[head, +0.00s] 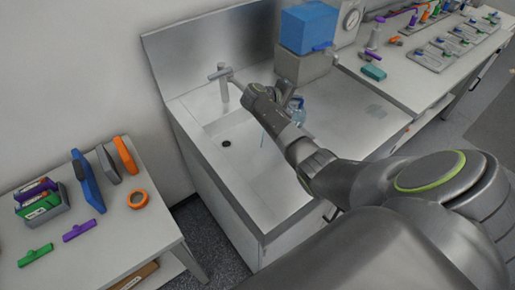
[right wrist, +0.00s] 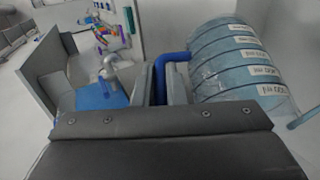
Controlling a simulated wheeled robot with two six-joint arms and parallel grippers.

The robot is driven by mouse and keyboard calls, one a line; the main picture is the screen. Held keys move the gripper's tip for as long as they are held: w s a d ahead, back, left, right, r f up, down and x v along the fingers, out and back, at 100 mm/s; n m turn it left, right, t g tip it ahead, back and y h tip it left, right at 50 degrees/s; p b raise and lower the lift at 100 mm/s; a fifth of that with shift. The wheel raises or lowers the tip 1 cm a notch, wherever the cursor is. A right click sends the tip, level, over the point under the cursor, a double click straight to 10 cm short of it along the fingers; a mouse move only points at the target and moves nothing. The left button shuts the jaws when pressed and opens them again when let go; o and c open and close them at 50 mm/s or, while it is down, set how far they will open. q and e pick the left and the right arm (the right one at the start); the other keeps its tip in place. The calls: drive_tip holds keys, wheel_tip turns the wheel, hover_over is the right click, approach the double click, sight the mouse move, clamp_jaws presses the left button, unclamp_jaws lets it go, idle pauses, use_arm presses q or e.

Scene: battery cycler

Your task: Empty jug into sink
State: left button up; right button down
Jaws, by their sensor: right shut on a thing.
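My right gripper (right wrist: 161,82) is shut on the blue handle (right wrist: 172,60) of a clear bluish jug in the right wrist view. The jug (right wrist: 238,72) has several white labels and lies tipped on its side. A pale blue streak (right wrist: 304,117) at its right end looks like liquid. In the head view my right arm crosses over the sink (head: 262,190) and hides most of the jug (head: 298,115). A thin blue streak (head: 263,138) shows below the arm, over the basin. The fingertips are hidden there. My left gripper is not in view.
The tap (head: 222,82) stands behind the basin, left of my arm. A blue tank (head: 308,27) on a grey base stands on the counter at the back. A side table (head: 150,235) with tools is at the left. The counter right of the basin has free room.

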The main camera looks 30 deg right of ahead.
drive_tip(key=shift+a+b, duration=0.15)
drive_tip(key=shift+b, duration=0.15)
drive_tip(key=shift+w+a+h, duration=0.1)
drive_tip(key=shift+h, duration=0.2)
drive_tip(key=shift+a+b, duration=0.15)
drive_tip(key=shift+b, duration=0.2)
drive_tip(key=shift+w+a+h+b, duration=0.1)
drive_tip(key=shift+h+b, duration=0.2)
drive_tip(key=shift+a, duration=0.15)
